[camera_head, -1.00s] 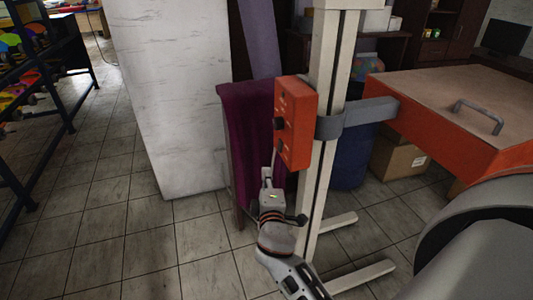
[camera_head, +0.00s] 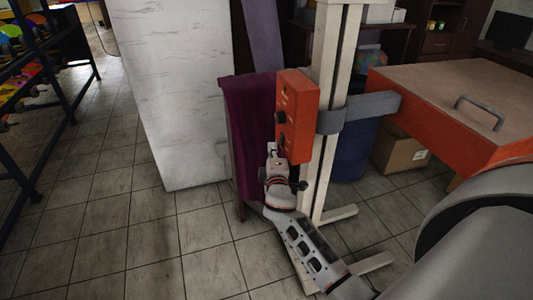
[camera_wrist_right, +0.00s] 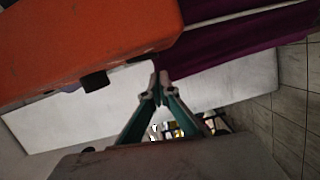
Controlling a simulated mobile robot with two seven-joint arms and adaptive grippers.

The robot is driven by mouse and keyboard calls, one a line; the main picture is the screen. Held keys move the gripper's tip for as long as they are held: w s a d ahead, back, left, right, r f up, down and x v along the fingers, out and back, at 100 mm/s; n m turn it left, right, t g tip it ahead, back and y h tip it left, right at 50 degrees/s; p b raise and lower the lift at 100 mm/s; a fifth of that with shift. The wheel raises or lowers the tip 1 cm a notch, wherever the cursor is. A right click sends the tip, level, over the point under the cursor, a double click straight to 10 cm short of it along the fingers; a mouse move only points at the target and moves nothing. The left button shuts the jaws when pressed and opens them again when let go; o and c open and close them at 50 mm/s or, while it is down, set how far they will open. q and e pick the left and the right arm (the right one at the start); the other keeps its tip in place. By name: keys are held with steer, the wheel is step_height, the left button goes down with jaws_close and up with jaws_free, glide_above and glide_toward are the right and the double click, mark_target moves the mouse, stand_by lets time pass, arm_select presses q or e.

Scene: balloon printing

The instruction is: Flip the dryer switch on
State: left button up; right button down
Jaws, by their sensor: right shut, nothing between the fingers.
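The dryer's orange control box (camera_head: 298,115) is fixed to a pale upright post, with a dark knob (camera_head: 280,118) on its left face. The box also fills the upper left of the right wrist view (camera_wrist_right: 80,45), where a dark knob (camera_wrist_right: 96,81) sticks out from its lower edge. My right gripper (camera_head: 274,150) is just below and left of the box's lower end. In the right wrist view its two fingers (camera_wrist_right: 160,85) meet at the tips, with nothing between them. They look apart from the knob. My left gripper is in neither view.
The pale post (camera_head: 335,60) carries an orange dryer body (camera_head: 450,90) with a handle at right. A purple cloth (camera_head: 248,130) hangs behind the box. A white panel (camera_head: 170,90) stands at left. A dark rack (camera_head: 40,110) is far left. The floor between is clear.

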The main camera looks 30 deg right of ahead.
steer(key=shift+s+d, duration=0.2)
steer(key=shift+d, duration=0.65)
steer(key=shift+f, duration=0.1)
steer(key=shift+s+d+n+b, duration=0.1)
steer(key=shift+d+n+b, duration=0.25)
steer(key=shift+d+n, duration=0.05)
steer(key=shift+f, duration=0.1)
